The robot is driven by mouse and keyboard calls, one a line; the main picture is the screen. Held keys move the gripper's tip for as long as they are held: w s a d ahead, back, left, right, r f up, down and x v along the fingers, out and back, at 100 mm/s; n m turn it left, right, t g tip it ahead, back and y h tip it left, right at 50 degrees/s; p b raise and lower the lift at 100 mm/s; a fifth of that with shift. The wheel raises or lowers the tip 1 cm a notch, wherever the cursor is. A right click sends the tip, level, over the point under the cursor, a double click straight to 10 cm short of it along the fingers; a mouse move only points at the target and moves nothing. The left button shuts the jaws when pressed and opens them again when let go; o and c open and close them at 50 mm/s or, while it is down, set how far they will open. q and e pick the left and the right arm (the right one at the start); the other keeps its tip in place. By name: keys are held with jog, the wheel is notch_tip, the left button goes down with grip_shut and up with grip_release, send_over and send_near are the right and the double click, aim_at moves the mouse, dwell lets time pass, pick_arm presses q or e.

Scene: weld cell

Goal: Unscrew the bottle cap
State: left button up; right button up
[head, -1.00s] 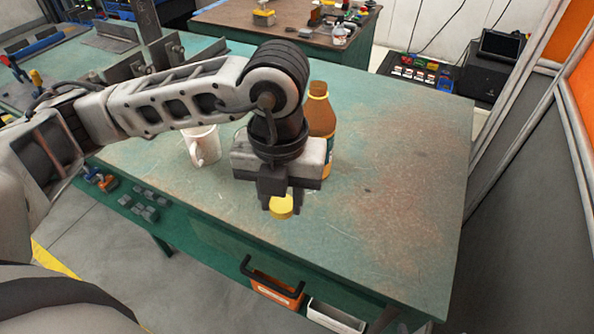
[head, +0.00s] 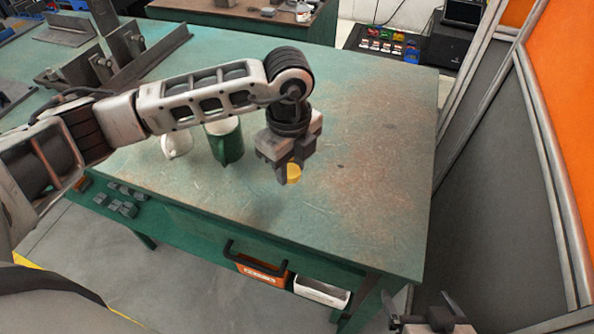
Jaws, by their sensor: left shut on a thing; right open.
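My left gripper (head: 284,176) points down above the green table, right of its middle. It is shut on a small yellow cap (head: 294,174), which shows at its fingertips, clear of the tabletop. The brown bottle does not show now; the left wrist and forearm cover part of the table behind the gripper, so I cannot tell where it stands. My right gripper (head: 424,312) is at the bottom right edge, open and empty, low in front of the table and partly cut off by the frame.
A white mug (head: 176,146) and a dark green mug (head: 226,144) stand on the green table (head: 370,200), left of the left gripper. Metal brackets (head: 125,55) lie at the back left. The table's right side is clear.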

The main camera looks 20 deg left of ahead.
aim_at(298, 185)
pick_arm(q)
jog(key=w+f, duration=0.3)
jog(key=shift+d+f, duration=0.2)
jog(key=shift+f, duration=0.1)
notch_tip(298, 185, down, 3)
jog(key=shift+w+f+p, duration=0.1)
jog(key=shift+f+p, duration=0.05)
jog(key=shift+p, duration=0.2)
jog(key=shift+f, duration=0.1)
jog(key=o, duration=1.1)
jog(key=shift+c, duration=0.2)
